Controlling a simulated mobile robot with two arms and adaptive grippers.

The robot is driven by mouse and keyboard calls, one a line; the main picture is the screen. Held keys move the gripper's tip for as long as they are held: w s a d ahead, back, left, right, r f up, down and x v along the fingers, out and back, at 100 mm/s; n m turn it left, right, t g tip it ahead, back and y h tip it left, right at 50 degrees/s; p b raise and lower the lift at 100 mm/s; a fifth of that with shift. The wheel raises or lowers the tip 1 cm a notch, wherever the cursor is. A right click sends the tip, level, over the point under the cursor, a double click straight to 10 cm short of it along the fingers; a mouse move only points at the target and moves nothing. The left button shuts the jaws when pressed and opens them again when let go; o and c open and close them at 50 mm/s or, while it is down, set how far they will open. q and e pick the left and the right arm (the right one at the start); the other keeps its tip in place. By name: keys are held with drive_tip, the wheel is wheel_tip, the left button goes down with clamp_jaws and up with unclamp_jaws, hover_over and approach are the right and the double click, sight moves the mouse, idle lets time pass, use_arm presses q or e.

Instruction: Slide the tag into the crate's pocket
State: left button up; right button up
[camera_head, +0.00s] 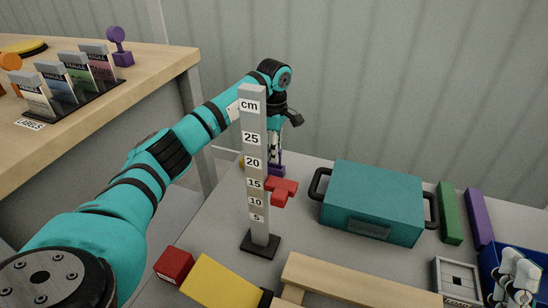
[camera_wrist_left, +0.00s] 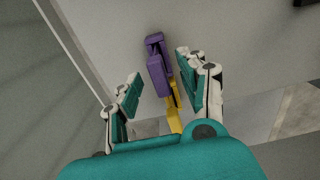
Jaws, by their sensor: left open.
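Several upright tags with grey tops, one of them green (camera_head: 79,74), stand in a black rack (camera_head: 104,92) on the wooden bench at the left. I cannot tell which one the task means. The teal crate (camera_head: 375,190) stands on the grey table, with black handles and a dark pocket (camera_head: 368,230) on its front face. My left gripper (camera_head: 276,150) is open behind the measuring post, away from tags and crate. In the left wrist view its fingers (camera_wrist_left: 160,86) stand apart, with a purple piece (camera_wrist_left: 157,66) between them in the picture. My right gripper (camera_head: 517,278) shows partly at the lower right.
The measuring post (camera_head: 254,170) stands in front of my left gripper. A red piece (camera_head: 281,190) lies left of the crate. Green (camera_head: 449,213) and purple (camera_head: 480,218) bars, a blue bin (camera_head: 490,262) and a wooden beam (camera_head: 350,285) surround the crate's right and front.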

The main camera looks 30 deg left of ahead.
use_arm(q)
clamp_jaws()
drive_tip(key=shift+r, duration=0.2)
